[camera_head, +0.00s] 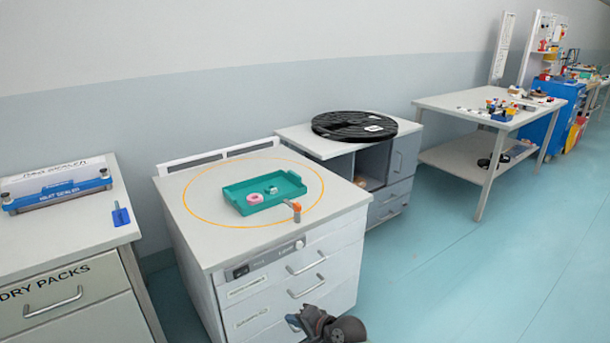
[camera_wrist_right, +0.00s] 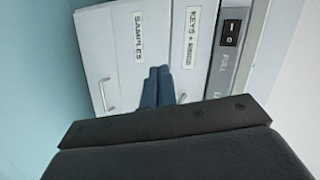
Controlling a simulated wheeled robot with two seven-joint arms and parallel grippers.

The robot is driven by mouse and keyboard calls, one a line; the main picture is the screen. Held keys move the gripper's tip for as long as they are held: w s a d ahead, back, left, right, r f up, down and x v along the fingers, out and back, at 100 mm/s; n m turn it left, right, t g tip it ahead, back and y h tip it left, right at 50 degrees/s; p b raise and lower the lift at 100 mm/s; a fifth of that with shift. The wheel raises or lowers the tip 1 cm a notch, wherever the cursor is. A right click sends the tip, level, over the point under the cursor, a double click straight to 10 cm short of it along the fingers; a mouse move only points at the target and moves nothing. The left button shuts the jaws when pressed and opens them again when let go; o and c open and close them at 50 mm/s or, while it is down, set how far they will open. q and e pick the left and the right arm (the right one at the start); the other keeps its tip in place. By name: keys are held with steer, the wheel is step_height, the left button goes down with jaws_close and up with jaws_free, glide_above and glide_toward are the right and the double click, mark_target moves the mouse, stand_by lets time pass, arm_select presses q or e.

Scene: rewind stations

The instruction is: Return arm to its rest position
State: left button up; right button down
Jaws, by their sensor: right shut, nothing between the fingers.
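My right gripper (camera_head: 293,320) shows at the bottom of the head view, low in front of the white drawer cabinet (camera_head: 230,295). In the right wrist view its two blue-grey fingers (camera_wrist_right: 158,72) lie side by side, shut with nothing between them. Beyond them in that view are drawer fronts with handles and labels reading "SAMPLES" and "KEYS". I cannot tell the exact gap between the fingers and the drawers. My left gripper is not in view.
On the cabinet, a green tray (camera_head: 290,180) holds a pink ring (camera_head: 255,198) and small pieces. An orange-tipped item (camera_head: 295,207) stands near the front edge. A black reel (camera_head: 354,126) lies behind. A heat sealer (camera_head: 58,192) stands left. Open floor (camera_head: 450,270) lies right.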

steer(key=s+d+r+n+g+h+p, duration=0.1)
steer(key=s+d+r+n+h+p, duration=0.3)
steer(key=s+d, duration=0.4)
steer(key=s+d+r+n+g+h+p, duration=0.1)
steer(key=s+d+r+n+g+h, duration=0.15)
steer(key=s+d+n, duration=0.55)
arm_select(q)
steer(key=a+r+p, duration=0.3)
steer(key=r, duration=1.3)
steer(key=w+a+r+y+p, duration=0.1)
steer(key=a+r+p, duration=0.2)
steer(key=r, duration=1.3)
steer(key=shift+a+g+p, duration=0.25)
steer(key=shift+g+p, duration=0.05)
arm_select(e)
steer(key=s+d+m+g+h, duration=0.1)
steer(key=s+m+g, duration=0.1)
steer(key=s, duration=2)
steer(key=shift+f+m+h, duration=0.35)
steer(key=shift+f+m, duration=0.05)
steer(key=shift+m, duration=0.3)
